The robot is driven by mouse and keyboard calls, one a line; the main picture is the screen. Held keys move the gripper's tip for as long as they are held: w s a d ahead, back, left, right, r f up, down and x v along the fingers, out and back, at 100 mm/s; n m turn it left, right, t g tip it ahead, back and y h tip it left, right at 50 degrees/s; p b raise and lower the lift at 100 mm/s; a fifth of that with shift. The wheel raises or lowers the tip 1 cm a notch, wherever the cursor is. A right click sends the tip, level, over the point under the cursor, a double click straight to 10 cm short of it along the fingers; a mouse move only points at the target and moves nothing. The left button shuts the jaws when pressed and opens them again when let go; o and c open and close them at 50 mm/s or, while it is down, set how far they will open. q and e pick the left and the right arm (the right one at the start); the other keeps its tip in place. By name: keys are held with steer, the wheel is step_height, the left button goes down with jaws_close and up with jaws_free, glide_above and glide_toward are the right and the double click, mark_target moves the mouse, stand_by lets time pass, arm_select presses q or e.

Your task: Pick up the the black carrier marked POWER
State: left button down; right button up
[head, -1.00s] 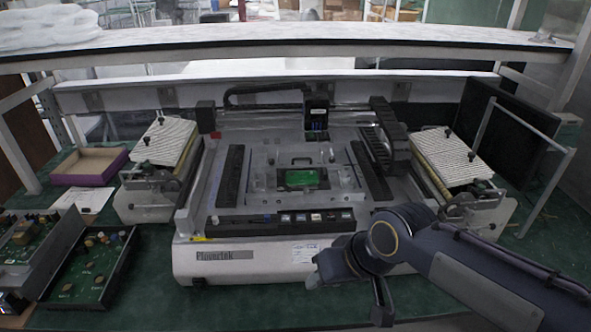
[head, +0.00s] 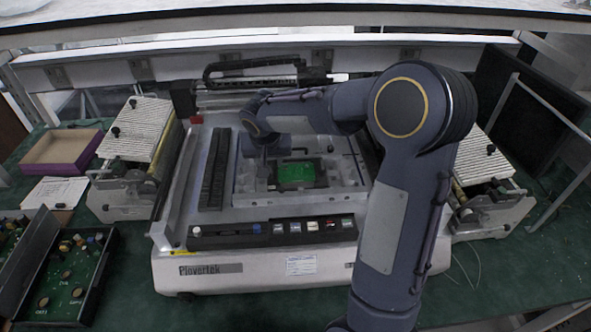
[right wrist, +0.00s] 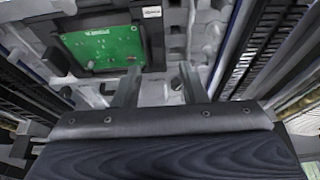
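A black carrier (head: 321,176) holding a green board (head: 296,173) lies in the middle of the machine in the head view. In the right wrist view, the carrier (right wrist: 120,18) and its green board (right wrist: 103,48) are at the upper left. No POWER marking is readable on it. My right gripper (head: 264,152) is at the carrier's far left side in the head view. In the right wrist view, its two fingers (right wrist: 160,75) are apart with nothing between them, beside the carrier's edge. My left gripper is not in view.
The white machine (head: 215,268) has a front control strip (head: 270,230) and a black rail (head: 214,170) at its left. Slatted feeders stand on both sides. An open cardboard box (head: 62,150) and circuit-board trays (head: 75,280) lie at the left. A shelf (head: 300,18) spans the back.

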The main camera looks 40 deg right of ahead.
steer(key=x, duration=0.3)
steer(key=shift+d+f, duration=0.15)
steer(key=shift+f, duration=0.1)
jaws_close()
steer(key=shift+r, duration=0.15)
